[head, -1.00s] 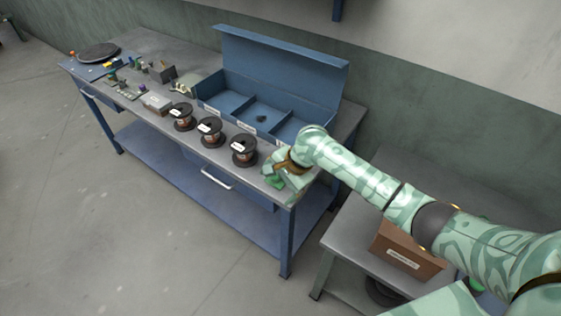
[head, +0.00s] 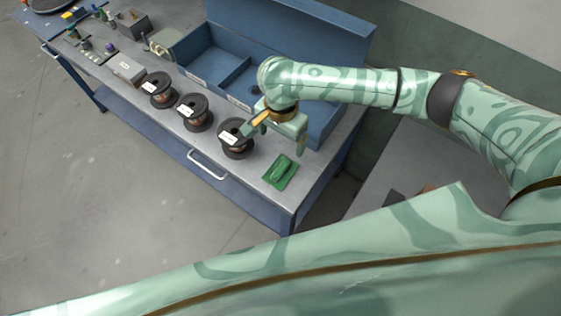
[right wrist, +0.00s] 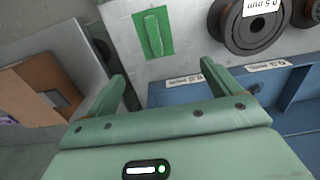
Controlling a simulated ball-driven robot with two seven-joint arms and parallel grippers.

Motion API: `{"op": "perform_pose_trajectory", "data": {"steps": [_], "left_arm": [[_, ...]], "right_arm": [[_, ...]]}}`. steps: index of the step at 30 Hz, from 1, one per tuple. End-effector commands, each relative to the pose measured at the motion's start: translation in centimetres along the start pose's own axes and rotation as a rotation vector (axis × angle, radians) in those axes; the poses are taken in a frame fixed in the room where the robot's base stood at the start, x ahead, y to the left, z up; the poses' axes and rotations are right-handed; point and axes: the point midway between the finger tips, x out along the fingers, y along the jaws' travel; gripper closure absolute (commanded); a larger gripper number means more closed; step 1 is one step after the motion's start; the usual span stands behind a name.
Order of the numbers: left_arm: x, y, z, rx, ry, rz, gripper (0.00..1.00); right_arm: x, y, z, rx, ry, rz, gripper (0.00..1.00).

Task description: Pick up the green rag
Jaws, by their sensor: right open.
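The green rag (head: 281,172) lies folded near the right front corner of the blue workbench's grey top. It also shows in the right wrist view (right wrist: 153,33), ahead of the fingertips. My right gripper (head: 279,136) is over the bench, a little behind the rag and beside the nearest spool. Its two fingers are apart and empty in the right wrist view (right wrist: 168,77), and the rag is not between them. My left gripper is not in view.
Three copper spools, the nearest (head: 235,138) partly behind my gripper, stand in a row left of the rag. A blue compartmented box (head: 300,28) with a raised lid is behind them. Small parts and a grey box (head: 129,69) are further left. The bench edge is close.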

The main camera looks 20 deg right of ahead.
Motion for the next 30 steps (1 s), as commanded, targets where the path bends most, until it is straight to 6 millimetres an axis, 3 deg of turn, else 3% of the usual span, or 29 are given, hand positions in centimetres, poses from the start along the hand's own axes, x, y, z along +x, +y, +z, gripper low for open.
{"op": "perform_pose_trajectory", "data": {"steps": [1,3,9,17,25,30], "left_arm": [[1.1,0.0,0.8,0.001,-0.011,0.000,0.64],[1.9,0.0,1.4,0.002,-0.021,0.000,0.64],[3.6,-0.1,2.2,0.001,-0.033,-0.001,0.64],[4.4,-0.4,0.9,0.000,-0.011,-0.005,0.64],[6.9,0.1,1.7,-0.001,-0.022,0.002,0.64],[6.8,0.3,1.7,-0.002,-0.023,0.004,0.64]], "right_arm": [[1.9,0.1,0.1,0.001,-0.002,0.003,0.11],[3.9,0.1,0.1,0.001,-0.003,0.004,0.11],[7.8,0.0,0.0,0.002,-0.002,0.001,0.11],[9.4,0.1,0.1,0.001,-0.001,-0.001,0.11],[13.8,0.7,0.1,0.001,-0.001,0.000,0.11],[13.9,0.6,0.1,0.000,0.000,-0.003,0.11]]}}
